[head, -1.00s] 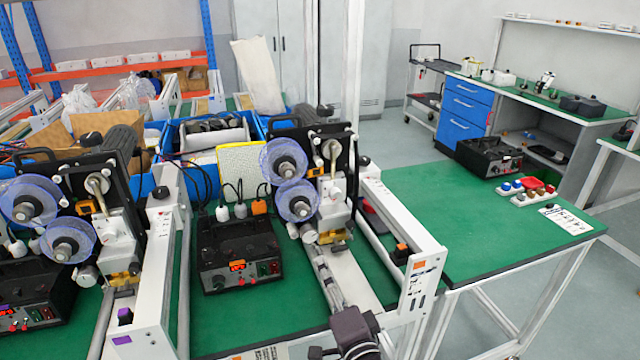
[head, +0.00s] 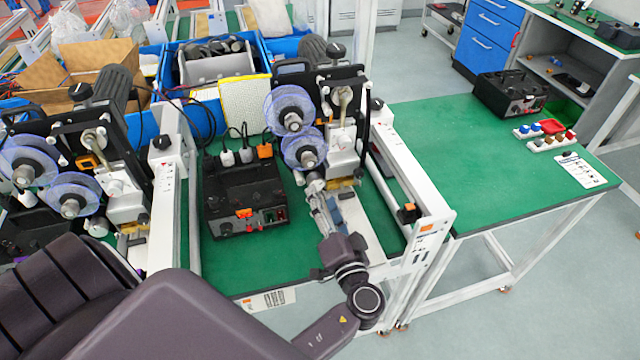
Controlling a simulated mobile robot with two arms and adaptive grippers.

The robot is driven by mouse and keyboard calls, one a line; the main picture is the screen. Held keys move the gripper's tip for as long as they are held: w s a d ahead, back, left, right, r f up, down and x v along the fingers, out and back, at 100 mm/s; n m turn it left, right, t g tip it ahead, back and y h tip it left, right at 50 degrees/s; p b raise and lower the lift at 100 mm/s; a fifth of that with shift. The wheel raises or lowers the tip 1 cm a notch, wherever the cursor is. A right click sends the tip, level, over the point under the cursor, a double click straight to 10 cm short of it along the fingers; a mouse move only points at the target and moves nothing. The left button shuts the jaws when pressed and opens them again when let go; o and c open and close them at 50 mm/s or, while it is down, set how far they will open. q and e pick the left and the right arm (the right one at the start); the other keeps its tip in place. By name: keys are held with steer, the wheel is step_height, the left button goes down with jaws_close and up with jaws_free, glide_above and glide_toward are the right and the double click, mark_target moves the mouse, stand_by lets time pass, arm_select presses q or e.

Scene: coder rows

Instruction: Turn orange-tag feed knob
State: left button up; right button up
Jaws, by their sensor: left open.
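The coder with the orange tag (head: 428,228) on its white frame stands in the middle, with two clear-blue reels (head: 290,108). Its small grey feed knob (head: 314,181) shows low on the coder's left side, below the lower reel. My left gripper (head: 319,194) is open just below the knob, its fingers pointing up at it. Whether the fingers touch or surround the knob cannot be told. My right gripper is out of view.
A black control box (head: 245,190) with an orange display stands left of my gripper. A similar coder (head: 100,185) stands at the left. The green table (head: 470,170) at right is mostly clear, with coloured buttons (head: 545,130) and a black box (head: 508,92).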

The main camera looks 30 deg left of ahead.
mark_target(317, 185)
arm_select(q)
steer(key=x, duration=0.2)
steer(key=shift+w+a+p, duration=0.3)
steer(key=shift+w+a, duration=0.2)
steer(key=shift+a, duration=0.05)
steer(key=shift+f, duration=0.1)
steer(key=shift+c, duration=0.4)
steer(key=c, duration=1)
steer(key=shift+c, duration=0.2)
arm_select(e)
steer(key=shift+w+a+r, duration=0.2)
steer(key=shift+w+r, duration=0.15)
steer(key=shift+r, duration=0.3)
